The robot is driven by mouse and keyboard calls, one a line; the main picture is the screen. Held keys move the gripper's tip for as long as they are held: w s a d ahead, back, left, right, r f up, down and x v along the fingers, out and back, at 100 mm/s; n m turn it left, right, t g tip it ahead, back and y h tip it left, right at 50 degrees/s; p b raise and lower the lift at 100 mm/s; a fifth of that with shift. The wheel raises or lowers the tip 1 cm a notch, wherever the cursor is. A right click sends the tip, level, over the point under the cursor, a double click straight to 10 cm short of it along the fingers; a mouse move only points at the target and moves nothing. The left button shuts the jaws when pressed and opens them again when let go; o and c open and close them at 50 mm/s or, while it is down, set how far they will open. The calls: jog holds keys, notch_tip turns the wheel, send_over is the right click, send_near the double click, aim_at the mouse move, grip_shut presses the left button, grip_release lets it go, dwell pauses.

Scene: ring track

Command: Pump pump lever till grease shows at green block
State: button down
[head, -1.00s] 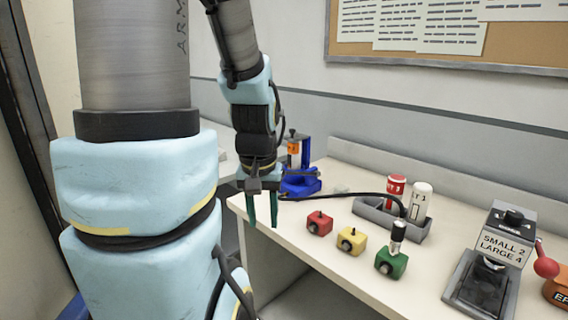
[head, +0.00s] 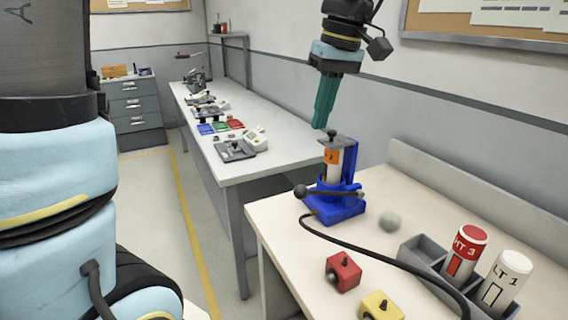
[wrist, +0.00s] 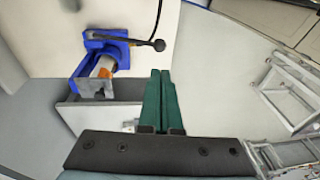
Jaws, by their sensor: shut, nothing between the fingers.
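The blue pump (head: 336,205) stands on the near bench's far left corner, with an upright cylinder and an orange label. Its lever (head: 330,192) lies roughly level across the front, ending in a dark ball knob (head: 301,191). The fingers (wrist: 158,75) lie together in the wrist view, apart from the lever. The green block is out of view.
A black hose (head: 385,258) runs from the pump across the bench. A red block (head: 342,272), a yellow block (head: 381,306), a grey ball (head: 390,222) and a grey tray (head: 425,250) with red and white cartridges stand to the right. Another long bench (head: 240,165) lies behind.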

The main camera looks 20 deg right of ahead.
aim_at(302, 186)
jog(key=shift+w+r, duration=0.15)
jog(key=f+p, duration=0.1)
jog(key=f, duration=0.3)
jog(key=w+a+f+p, duration=0.1)
jog(key=f, duration=0.4)
jog(key=a+f+p, duration=0.1)
jog(key=f, duration=0.3)
jog(key=shift+w+f+p, duration=0.3)
jog(key=shift+w+f, duration=0.1)
jog(key=shift+f, duration=0.1)
